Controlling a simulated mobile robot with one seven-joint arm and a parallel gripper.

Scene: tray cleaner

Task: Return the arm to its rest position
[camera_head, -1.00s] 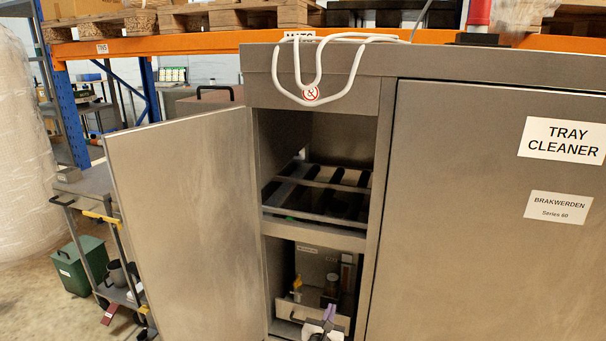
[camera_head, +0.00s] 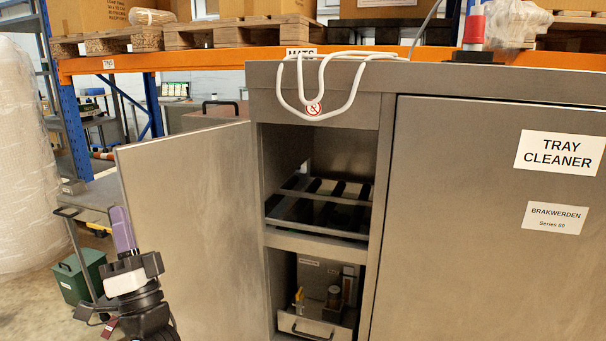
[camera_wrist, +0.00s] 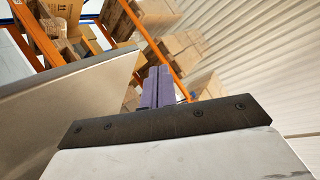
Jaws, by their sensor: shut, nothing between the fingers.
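My gripper (camera_head: 122,230) is at the lower left of the head view, pointing up, with its purple fingers together and nothing between them. It stands in front of the open cabinet door (camera_head: 190,220), near its free edge. In the wrist view the purple fingers (camera_wrist: 158,84) also show closed, beyond a dark plate, with the ceiling and stacked boxes behind them. The tray cleaner (camera_head: 460,240) has its left compartment open. A slotted rack lies on its upper shelf (camera_head: 320,210). A drawer (camera_head: 312,325) and a small unit with bottles sit in the lower compartment.
A white hose (camera_head: 330,88) hangs over the cabinet's top edge. A trolley and a green bin (camera_head: 82,277) stand left of the door, close behind my arm. A wrapped roll (camera_head: 25,160) is at the far left. An orange shelf beam (camera_head: 200,60) runs behind.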

